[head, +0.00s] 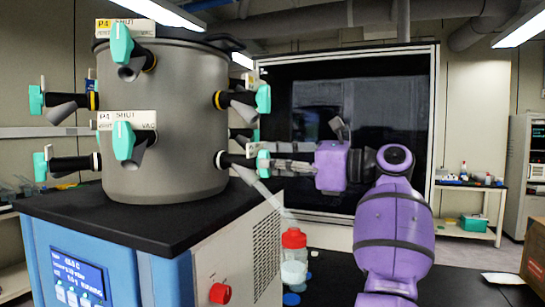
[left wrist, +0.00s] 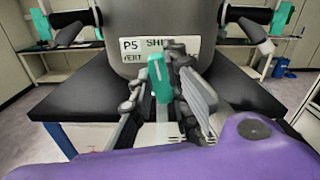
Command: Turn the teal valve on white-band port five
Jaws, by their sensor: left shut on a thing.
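The white-band port five (head: 223,160) is the lower port on the right side of the grey drum (head: 165,115). Its teal valve (head: 262,164) sits at the port's outer end. My left gripper (head: 272,165) reaches it from the right and is shut on it. In the left wrist view the teal valve (left wrist: 159,78) stands nearly upright between the two fingers, partly hidden by them. Behind it a white label (left wrist: 152,49) reads P5, SHUT and VENT, partly covered by the valve and a finger. My right gripper is not in view.
Another teal valve (head: 263,98) on a yellow-band port is right above. More teal valves line the drum's front and left. A red-capped bottle (head: 294,262) stands below my left arm. A red knob (head: 220,293) is on the cabinet side. A dark glass-fronted enclosure (head: 300,95) stands behind.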

